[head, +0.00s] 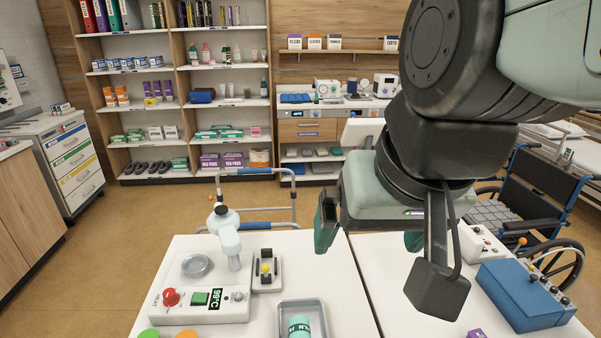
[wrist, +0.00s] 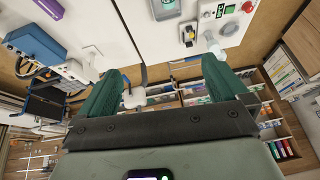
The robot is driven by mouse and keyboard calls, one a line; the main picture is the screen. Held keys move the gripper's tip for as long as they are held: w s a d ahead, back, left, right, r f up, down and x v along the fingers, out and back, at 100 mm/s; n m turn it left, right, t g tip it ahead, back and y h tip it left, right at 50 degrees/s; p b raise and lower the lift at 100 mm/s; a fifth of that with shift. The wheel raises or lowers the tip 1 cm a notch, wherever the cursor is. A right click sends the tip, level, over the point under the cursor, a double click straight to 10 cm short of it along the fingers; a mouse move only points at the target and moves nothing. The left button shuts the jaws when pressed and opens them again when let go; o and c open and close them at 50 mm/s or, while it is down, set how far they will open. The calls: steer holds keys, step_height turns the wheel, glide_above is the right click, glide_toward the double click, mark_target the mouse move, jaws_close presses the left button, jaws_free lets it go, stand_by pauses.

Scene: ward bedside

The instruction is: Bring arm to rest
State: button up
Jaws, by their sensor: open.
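My gripper (head: 368,230) hangs in the air above the white table (head: 348,290), near its back edge. Its two green fingers are wide apart, with nothing between them. In the wrist view, the open fingers (wrist: 160,80) frame the table edge and the room beyond. My dark upper arm links fill the top right of the head view and hide part of the back wall and the table's right half.
On the table stand a control panel (head: 180,311) with a red button, a small lever box (head: 267,283), a round dish (head: 196,265), a white jointed post (head: 228,245), a grey tray (head: 322,304) with a teal-labelled item, and a blue box (head: 522,297). A wheelchair (head: 545,200) stands right.

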steer(key=shift+s+d+r+n+h, duration=0.15)
steer(key=shift+s+d+r+n, duration=0.1)
steer(key=shift+s, duration=0.15)
steer(key=shift+s+d+r+n+h, duration=0.15)
steer(key=shift+s+d+r, duration=0.05)
steer(key=shift+s, duration=0.2)
stand_by(0.9)
